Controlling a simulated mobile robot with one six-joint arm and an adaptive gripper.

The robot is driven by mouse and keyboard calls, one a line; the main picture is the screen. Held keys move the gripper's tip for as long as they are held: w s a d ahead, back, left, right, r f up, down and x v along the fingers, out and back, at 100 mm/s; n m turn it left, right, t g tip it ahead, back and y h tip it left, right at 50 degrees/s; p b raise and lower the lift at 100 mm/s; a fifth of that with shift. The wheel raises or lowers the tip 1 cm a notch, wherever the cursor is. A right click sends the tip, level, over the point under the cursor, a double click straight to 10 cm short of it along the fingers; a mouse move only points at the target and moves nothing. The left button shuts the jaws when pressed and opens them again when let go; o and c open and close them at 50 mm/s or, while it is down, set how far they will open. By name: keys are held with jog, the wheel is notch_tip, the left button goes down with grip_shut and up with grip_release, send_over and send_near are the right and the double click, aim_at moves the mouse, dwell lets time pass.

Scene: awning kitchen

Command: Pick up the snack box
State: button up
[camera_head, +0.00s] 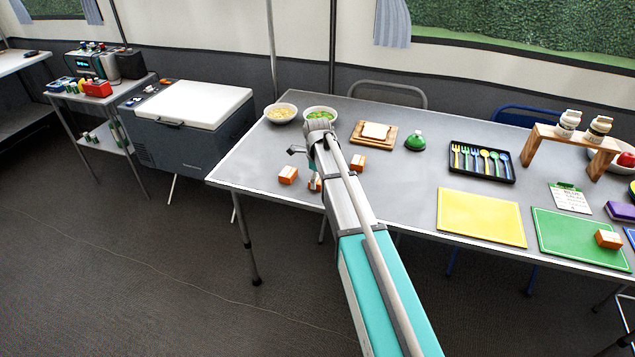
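Several small orange-and-white boxes that look like snack boxes are on the grey table (250,176). One box (288,174) is left of my arm, near the table's front edge. A second box (314,185) is partly hidden by my arm. A third box (358,163) is just right of the arm, and a fourth box (608,239) is on the green mat at the right. My arm reaches over the table, and its wrist bends near the bowls. My gripper is mostly hidden behind the arm; its fingers and any hold on a box cannot be made out.
Two bowls (280,113), a cutting board with bread (361,135), a green-topped item (415,141) and a black cutlery tray (481,162) lie beyond. A yellow mat (481,217) and green mat (570,236) are right. A wooden stand (571,142) rises far right. A cooler (190,120) stands left.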

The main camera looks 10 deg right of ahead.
jog(key=c, duration=0.6)
jog(key=shift+r, duration=0.15)
notch_tip(320, 180, up, 2)
jog(key=p, duration=0.2)
jog(key=shift+r+p, duration=0.15)
jog(key=shift+p, duration=0.15)
jog(key=s+r+p, duration=0.3)
jog(key=s, duration=0.1)
jog(key=s+r+p, duration=0.4)
jog(key=s, duration=0.1)
jog(key=s+r+p, duration=0.3)
jog(key=s, duration=0.2)
jog(key=shift+r, duration=0.2)
